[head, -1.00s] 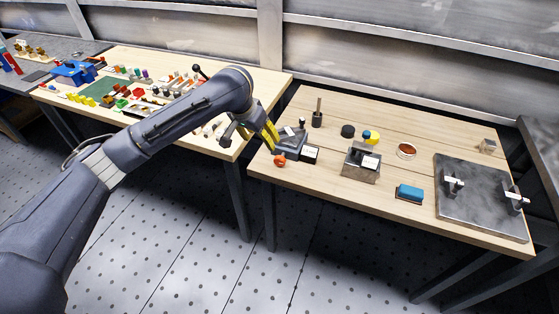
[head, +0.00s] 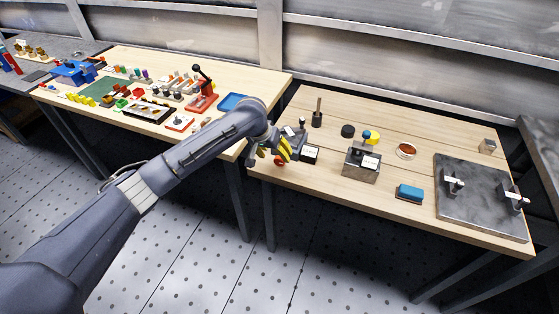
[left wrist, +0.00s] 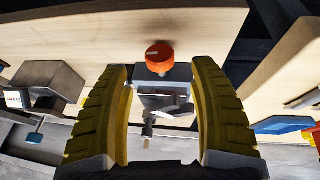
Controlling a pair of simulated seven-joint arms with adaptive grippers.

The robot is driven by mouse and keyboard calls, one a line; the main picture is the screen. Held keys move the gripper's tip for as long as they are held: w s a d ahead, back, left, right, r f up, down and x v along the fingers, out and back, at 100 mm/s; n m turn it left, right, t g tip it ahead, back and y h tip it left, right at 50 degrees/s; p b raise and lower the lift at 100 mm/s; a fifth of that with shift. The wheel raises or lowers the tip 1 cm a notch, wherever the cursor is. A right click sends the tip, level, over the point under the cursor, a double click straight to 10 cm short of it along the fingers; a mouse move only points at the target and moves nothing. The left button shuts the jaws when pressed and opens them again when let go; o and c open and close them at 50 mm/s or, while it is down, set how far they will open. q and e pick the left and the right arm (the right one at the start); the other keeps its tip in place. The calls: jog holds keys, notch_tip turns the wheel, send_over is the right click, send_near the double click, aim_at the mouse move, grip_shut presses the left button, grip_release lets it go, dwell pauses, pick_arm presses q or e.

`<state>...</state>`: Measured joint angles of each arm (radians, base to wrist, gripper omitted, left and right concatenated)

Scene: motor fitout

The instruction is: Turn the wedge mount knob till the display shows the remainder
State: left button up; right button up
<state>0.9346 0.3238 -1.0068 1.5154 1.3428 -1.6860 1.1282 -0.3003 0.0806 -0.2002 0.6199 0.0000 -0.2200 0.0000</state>
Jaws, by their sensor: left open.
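The orange wedge mount knob (head: 279,160) sits at the front of the dark wedge mount (head: 301,138), near the left front corner of the right-hand table. In the left wrist view the orange knob (left wrist: 159,57) shows just beyond the fingertips, with the grey mount (left wrist: 160,100) between the fingers. My left gripper (head: 275,149) is open, its yellow fingers on either side of the mount and knob; it also shows in the left wrist view (left wrist: 161,75). I cannot tell if a finger touches. My right gripper is not in view.
A steel block with a white card (head: 361,165), a blue block (head: 409,193) and a dark plate with clamps (head: 480,205) stand to the right. A dark upright holder (head: 317,118) is behind the mount. The left table (head: 205,138) carries many small parts.

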aim_at(278, 158)
pick_arm(q)
jog(key=shift+x, duration=3)
